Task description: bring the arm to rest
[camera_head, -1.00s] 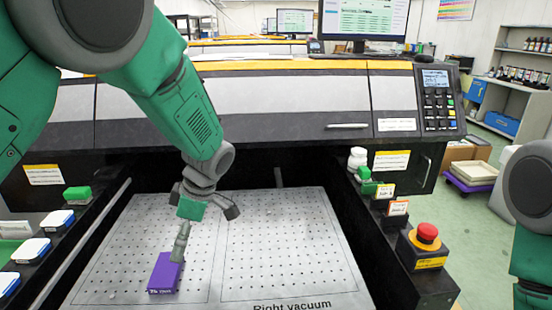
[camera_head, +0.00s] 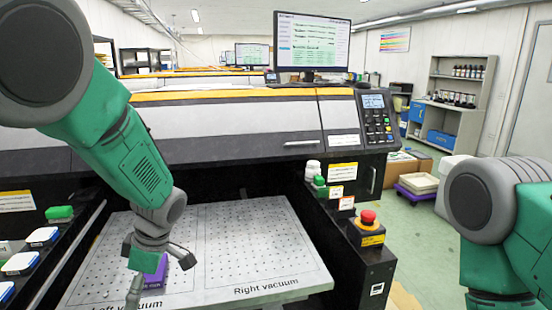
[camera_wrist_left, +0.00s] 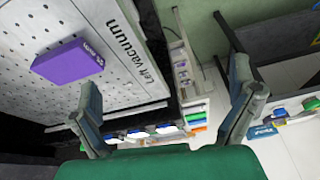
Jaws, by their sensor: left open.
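My left arm comes in from the left in the head view, and its gripper (camera_head: 158,282) hangs low over the left part of the perforated vacuum plate (camera_head: 250,245). The gripper is open and empty. A purple box (camera_head: 157,274) lies on the plate behind the gripper and is partly hidden by it. In the left wrist view the fingers (camera_wrist_left: 166,82) are spread wide. The purple box (camera_wrist_left: 73,60) lies outside them, apart from the left finger. My right arm shows at the right edge of the head view; its gripper is out of view.
The printer body (camera_head: 230,130) stands behind the plate. A red emergency button (camera_head: 368,217) and small bottles (camera_head: 313,170) are on the right side rail. Several white-lidded containers (camera_head: 42,236) sit on the left rail. The right half of the plate is clear.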

